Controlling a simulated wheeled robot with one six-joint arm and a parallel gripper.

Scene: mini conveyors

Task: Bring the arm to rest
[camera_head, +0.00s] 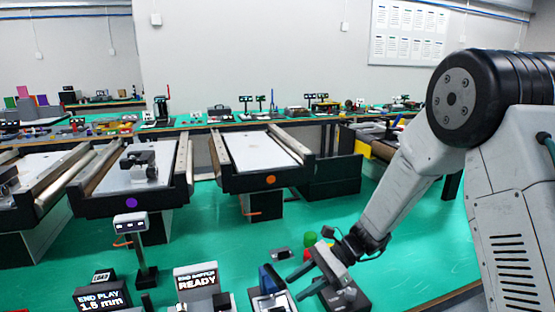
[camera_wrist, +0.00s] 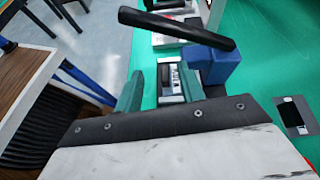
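My arm reaches down from the right in the head view, bent at the elbow. My gripper (camera_head: 292,289) hangs low over the green bench top (camera_head: 410,262), at the front middle. In the wrist view its two teal fingers (camera_wrist: 160,84) stand apart with a gap between them, and I see nothing held. A small grey and white device (camera_wrist: 169,80) shows beyond the gap, and I cannot tell its distance from the fingers. A blue block (camera_wrist: 212,66) and a black rod (camera_wrist: 175,27) lie just past the right finger.
A conveyor with a purple dot (camera_head: 131,203) and one with an orange dot (camera_head: 271,180) stand behind. Green (camera_head: 310,239) and red pieces are close to my wrist. Bench at right is clear.

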